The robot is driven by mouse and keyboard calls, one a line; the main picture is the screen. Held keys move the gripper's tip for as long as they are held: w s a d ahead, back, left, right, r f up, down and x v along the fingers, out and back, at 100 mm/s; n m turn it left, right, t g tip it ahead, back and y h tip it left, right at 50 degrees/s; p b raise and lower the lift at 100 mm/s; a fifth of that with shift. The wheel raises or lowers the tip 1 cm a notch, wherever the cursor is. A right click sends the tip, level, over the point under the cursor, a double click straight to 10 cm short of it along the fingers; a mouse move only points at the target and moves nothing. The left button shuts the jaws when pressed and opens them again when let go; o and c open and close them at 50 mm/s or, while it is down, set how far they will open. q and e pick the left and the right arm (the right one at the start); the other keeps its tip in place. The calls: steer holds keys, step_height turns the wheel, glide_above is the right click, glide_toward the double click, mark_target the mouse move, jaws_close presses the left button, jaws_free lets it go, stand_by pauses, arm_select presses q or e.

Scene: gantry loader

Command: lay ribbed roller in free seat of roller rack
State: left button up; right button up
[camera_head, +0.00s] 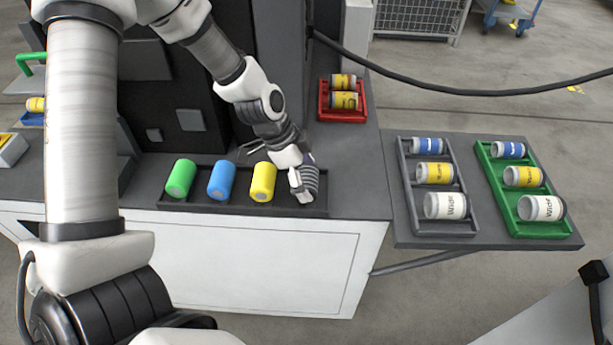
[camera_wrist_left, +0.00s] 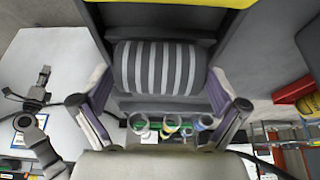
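The roller rack (camera_head: 240,208) is a dark tray on the bench in the head view. Green (camera_head: 181,178), blue (camera_head: 222,180) and yellow (camera_head: 263,182) rollers sit in it. The ribbed roller (camera_head: 310,180), dark with light bands, is at the rack's right end, partly hidden by my left gripper (camera_head: 299,182). In the left wrist view the ribbed roller (camera_wrist_left: 158,68) lies level between the fingers of my left gripper (camera_wrist_left: 160,92). The fingers are spread, one at each end of it, with narrow gaps visible. A yellow edge (camera_wrist_left: 185,4) shows above. My right gripper is out of view.
A red tray (camera_head: 323,116) with yellow cans stands behind the rack to the right. A grey tray (camera_head: 404,175) and a green tray (camera_head: 495,190), each with cans, lie on the side shelf. A dark machine rises behind the rack. A black cable crosses the upper right.

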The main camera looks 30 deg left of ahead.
arm_select(q)
steer(key=shift+r, duration=0.1)
steer(key=w+d+r+p+v, duration=0.1)
steer(key=p+v, duration=0.5)
steer(key=v, duration=1.1)
steer(key=shift+d, duration=0.45)
steer(key=shift+r, duration=0.1)
